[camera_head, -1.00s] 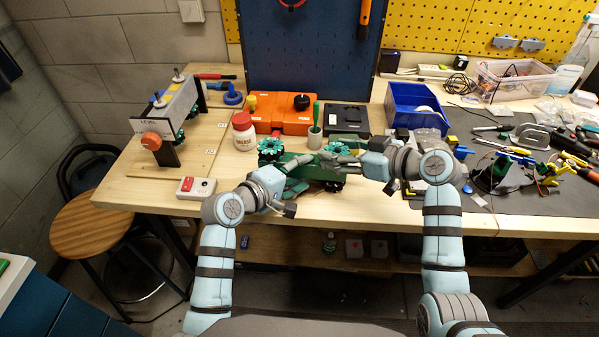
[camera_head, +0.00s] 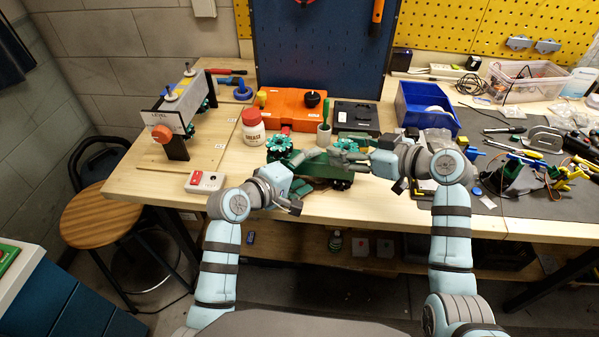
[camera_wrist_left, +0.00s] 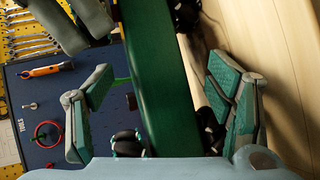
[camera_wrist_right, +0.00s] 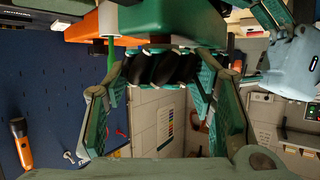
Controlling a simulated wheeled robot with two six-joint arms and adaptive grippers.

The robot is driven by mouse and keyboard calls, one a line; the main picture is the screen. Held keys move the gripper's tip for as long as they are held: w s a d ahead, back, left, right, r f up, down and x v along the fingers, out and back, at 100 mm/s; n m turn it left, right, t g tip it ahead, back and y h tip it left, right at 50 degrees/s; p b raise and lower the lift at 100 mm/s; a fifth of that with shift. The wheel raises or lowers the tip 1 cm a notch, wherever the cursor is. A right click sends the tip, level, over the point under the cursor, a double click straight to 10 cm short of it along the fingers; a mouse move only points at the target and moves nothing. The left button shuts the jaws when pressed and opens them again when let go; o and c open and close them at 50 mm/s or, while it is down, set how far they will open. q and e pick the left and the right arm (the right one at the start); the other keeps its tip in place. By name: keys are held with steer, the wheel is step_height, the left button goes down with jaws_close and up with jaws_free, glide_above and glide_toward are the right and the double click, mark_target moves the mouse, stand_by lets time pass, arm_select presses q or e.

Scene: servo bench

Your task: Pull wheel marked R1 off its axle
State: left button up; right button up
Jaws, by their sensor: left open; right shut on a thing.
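The green cart body (camera_head: 322,168) stands near the bench's front edge, with teal-hubbed wheels at its left (camera_head: 279,145) and right (camera_head: 348,144). My left gripper (camera_head: 304,168) is open, its fingers on either side of the green body, which also shows in the left wrist view (camera_wrist_left: 160,80). A dark wheel (camera_wrist_left: 128,143) shows low between those fingers. My right gripper (camera_head: 344,156) is shut on a black-treaded wheel (camera_wrist_right: 165,67), seen between its fingers in the right wrist view. The mark R1 is not readable, and the grippers hide part of the cart.
Behind the cart stand a white grease jar (camera_head: 253,126), an orange case (camera_head: 292,110), a cup with a green-handled tool (camera_head: 324,132) and a blue bin (camera_head: 426,105). A red-buttoned box (camera_head: 205,182) is at left. Tools clutter the right. Bare wood lies at front.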

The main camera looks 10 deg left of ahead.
arm_select(q)
steer(key=v, duration=1.1)
arm_select(e)
steer(key=shift+a+r, duration=0.1)
steer(key=shift+r, duration=0.15)
steer(key=shift+r+p, duration=0.95)
steer(key=shift+p, duration=0.1)
arm_select(q)
step_height(320, 180, up, 6)
steer(key=p, duration=0.3)
steer(key=shift+s+p, duration=0.2)
steer(key=shift+p, duration=0.15)
arm_select(e)
steer(key=shift+r, duration=2.15)
arm_select(q)
steer(key=shift+a+r, duration=0.1)
steer(key=shift+a, duration=0.05)
step_height(320, 180, up, 7)
steer(key=p, duration=0.7)
steer(key=shift+p, duration=0.4)
arm_select(e)
step_height(320, 180, up, 8)
steer(key=shift+f, duration=0.2)
